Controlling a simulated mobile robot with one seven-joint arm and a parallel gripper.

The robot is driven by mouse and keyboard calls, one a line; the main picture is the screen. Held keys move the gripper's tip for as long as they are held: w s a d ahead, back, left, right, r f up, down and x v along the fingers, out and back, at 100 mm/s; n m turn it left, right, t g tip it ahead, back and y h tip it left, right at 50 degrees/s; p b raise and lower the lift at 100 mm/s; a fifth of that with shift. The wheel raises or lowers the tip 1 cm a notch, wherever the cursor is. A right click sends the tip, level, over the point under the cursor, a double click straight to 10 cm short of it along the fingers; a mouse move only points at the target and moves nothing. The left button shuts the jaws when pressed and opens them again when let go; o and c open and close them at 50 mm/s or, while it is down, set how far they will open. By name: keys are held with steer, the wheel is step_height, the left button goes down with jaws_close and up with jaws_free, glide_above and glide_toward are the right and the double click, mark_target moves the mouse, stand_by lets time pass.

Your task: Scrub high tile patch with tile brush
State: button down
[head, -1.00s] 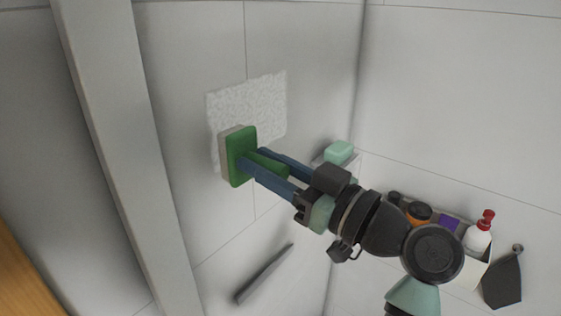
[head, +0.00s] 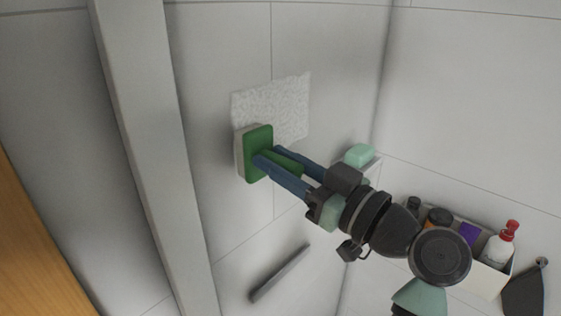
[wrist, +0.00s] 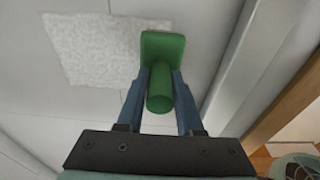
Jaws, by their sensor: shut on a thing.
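The tile brush (head: 259,150) has a green back and handle and a pale scrubbing side that faces the wall. My gripper (head: 277,163) is shut on its handle; in the wrist view the blue fingers (wrist: 162,88) hold the handle between them. The high tile patch (head: 283,103) is a rough whitish square on the tiled wall. In the head view the brush overlaps the patch's lower left corner. In the wrist view the patch (wrist: 95,48) lies left of the brush (wrist: 163,48). I cannot tell whether the bristles touch the wall.
A grey bar (head: 280,272) is on the wall below. A soap (head: 359,155) sits on a small corner shelf. A caddy (head: 488,277) with several bottles is at the lower right, beside a dark scraper-like tool (head: 525,290). A pale post (head: 150,150) stands at left.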

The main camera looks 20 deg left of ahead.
steer(key=shift+b+x, duration=0.45)
steer(key=shift+x, duration=0.45)
